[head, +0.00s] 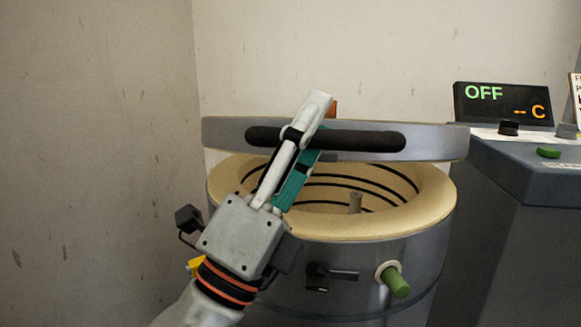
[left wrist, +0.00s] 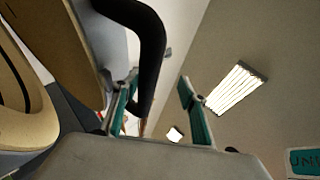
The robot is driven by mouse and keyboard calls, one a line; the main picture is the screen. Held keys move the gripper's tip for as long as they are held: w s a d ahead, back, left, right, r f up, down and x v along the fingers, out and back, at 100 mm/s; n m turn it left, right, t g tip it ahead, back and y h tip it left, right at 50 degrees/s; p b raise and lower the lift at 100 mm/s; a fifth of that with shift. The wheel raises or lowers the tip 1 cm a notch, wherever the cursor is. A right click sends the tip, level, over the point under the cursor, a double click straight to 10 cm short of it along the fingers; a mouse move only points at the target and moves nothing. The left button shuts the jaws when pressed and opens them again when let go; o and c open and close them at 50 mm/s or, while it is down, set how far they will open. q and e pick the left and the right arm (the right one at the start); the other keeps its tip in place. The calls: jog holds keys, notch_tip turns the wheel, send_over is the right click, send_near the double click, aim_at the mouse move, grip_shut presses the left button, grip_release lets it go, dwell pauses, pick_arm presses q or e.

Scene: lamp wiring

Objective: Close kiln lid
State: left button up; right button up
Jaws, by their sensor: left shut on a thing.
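The kiln (head: 360,265) is a grey drum with a thick cream rim and dark coil lines inside, in the head view. Its grey lid (head: 435,146) is partly raised, seen nearly edge-on. A gap at the front shows the kiln's inside and a small post. A long black handle (head: 365,141) runs across the lid's front; it also shows in the left wrist view (left wrist: 153,45). My left gripper (head: 305,130) is shut on the handle, left of its middle, and hides part of it and of the rim. My right gripper is not in view.
A dark cabinet (head: 520,230) stands close on the right, with knobs, a green button (head: 548,152) and a display (head: 505,103) reading "OFF" and "-- C". A green peg (head: 396,283) and a black latch (head: 320,277) stick out of the kiln's front. Walls stand behind and left.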

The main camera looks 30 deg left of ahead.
pick_arm(q)
jog(key=shift+w+a+p+v, duration=0.1)
jog(key=shift+p+v, duration=0.25)
jog(key=shift+v, duration=1)
jog(key=shift+w+a+p+v, duration=0.1)
jog(key=shift+p+v, duration=0.2)
jog(key=shift+v, duration=1.05)
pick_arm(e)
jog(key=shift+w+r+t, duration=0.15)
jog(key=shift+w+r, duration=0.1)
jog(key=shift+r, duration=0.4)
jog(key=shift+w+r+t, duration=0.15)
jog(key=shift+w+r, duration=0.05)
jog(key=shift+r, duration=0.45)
pick_arm(q)
jog(key=shift+f, duration=0.2)
